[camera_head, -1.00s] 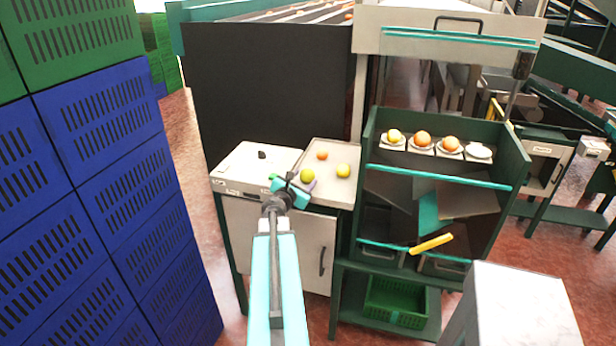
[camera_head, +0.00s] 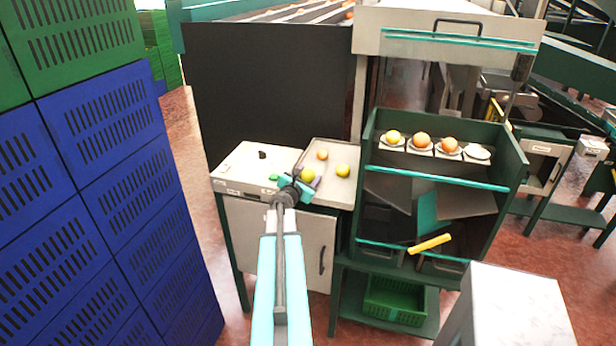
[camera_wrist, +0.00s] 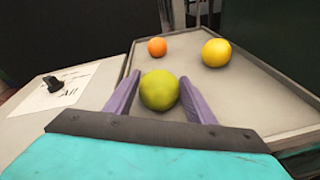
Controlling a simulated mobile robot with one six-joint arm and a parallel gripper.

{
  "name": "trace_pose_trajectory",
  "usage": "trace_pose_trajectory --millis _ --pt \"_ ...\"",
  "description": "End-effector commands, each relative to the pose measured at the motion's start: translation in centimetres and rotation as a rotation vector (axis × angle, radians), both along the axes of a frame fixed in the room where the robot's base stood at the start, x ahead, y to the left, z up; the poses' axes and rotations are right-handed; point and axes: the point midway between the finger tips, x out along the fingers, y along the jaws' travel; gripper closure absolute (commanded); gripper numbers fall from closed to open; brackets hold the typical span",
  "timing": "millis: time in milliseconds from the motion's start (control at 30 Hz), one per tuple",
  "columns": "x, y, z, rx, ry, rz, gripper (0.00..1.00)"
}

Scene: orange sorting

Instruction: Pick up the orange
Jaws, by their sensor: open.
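A small orange (camera_head: 322,154) lies on the shallow metal tray (camera_head: 333,198) on the cabinet top, toward its back left. It also shows in the wrist view (camera_wrist: 157,47), beyond the gripper. A yellow-green fruit (camera_head: 307,174) lies nearer; in the wrist view the same fruit (camera_wrist: 159,90) is between my finger tips. A yellow fruit (camera_head: 343,171) lies to the right on the tray and also shows in the wrist view (camera_wrist: 216,53). My gripper (camera_wrist: 163,98) is open, its purple fingers either side of the yellow-green fruit. I cannot tell whether they touch it.
A white sheet with a small black object (camera_head: 262,155) lies left of the tray. A green rack (camera_head: 376,152) with several fruits on small white dishes stands to the right. Blue and green crates (camera_head: 100,120) are stacked at left. A black panel (camera_head: 265,90) rises behind the cabinet.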

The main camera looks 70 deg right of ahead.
Motion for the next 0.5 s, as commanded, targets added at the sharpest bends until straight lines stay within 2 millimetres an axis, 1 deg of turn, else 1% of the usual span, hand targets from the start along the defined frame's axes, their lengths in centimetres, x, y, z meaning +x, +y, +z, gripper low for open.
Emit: trace_pose_trajectory --millis 333,367,500 --pt "0.0 0.01 0.01 0.0 0.0 0.0 0.5" --pt "0.0 0.01 0.01 0.0 0.0 0.0 0.52" --pt "-0.02 0.01 0.02 0.0 0.0 0.0 0.76"
